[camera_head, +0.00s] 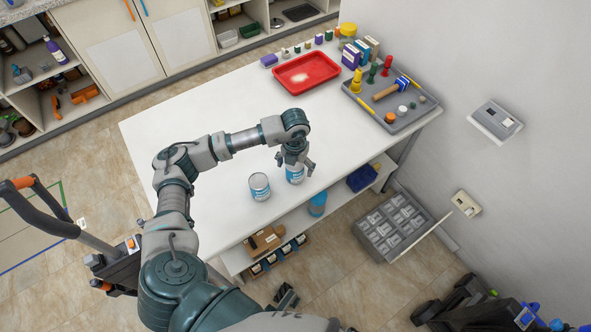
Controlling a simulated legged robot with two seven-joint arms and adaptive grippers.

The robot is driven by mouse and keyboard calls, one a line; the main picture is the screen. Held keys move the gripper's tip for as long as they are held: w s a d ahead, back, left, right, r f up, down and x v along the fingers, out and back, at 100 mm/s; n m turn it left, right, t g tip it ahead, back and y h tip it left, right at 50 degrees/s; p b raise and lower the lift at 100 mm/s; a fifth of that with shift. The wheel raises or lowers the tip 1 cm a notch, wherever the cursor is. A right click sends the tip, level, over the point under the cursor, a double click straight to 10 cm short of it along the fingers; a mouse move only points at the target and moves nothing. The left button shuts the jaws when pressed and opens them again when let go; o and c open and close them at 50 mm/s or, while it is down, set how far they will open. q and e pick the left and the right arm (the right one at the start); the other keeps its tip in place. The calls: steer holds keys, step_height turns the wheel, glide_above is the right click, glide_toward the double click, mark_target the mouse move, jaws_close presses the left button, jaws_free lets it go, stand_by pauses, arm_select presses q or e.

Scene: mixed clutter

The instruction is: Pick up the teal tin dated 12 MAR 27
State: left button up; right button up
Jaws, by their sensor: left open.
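Two tins with blue and white labels stand upright near the front edge of the white table (190,125). The left tin (260,188) stands free, with its pale round lid facing up. The right tin (295,178) is directly below my left gripper (296,166), which hides its top. My left gripper points down and is open, with its fingers at either side of that tin's upper part. I cannot tell whether they touch it. The date print on both tins is too small to read, so I cannot tell which is dated 12 MAR 27. My right gripper is not in view.
A red tray (308,84) lies at the back of the table. A grey tray (416,114) with a hammer and small pieces lies at the right. A blue cylinder (317,206) and blue bin (362,178) are on the lower shelf. The table's left part is clear.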

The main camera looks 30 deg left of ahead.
arm_select(q)
steer(key=shift+d+f, duration=0.1)
steer(key=shift+f, duration=0.7)
steer(key=shift+a, duration=0.2)
steer(key=shift+c, duration=1.4)
steer(key=shift+a, duration=0.1)
steer(key=c, duration=1.2)
steer(key=shift+c, duration=0.2)
steer(key=shift+d, duration=0.2)
